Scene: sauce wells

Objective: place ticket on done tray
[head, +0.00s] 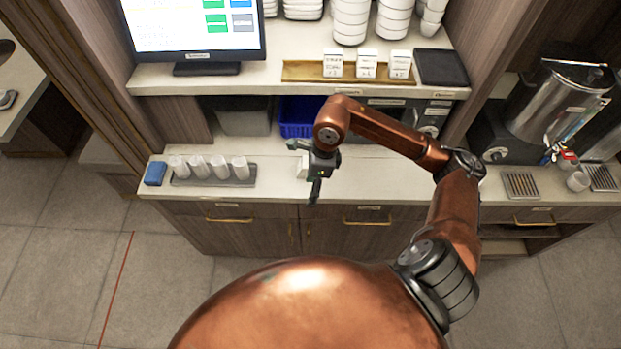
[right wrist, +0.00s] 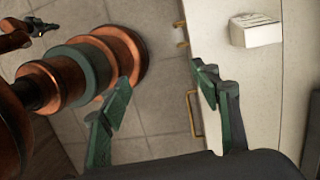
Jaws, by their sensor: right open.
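A white ticket block (head: 301,168) lies on the lower counter, partly hidden by my right gripper in the head view. The right wrist view shows this ticket (right wrist: 256,32) with dark print, off to the right of the fingers. My right gripper (head: 306,170) is open and empty above the counter's front part; its fingers (right wrist: 163,78) are spread apart. A flat black tray (head: 441,67) lies empty at the right of the upper shelf; its label is too small to read. What looks like my left gripper (right wrist: 42,27) shows small at the wrist view's upper left, its jaws unclear.
A brass tray (head: 300,72) on the upper shelf holds three upright white tickets (head: 366,64). A monitor (head: 193,30) and stacked bowls (head: 350,20) stand around it. A blue bin (head: 296,118) sits below the shelf. Several cups (head: 219,167) and a blue sponge (head: 155,173) are at left.

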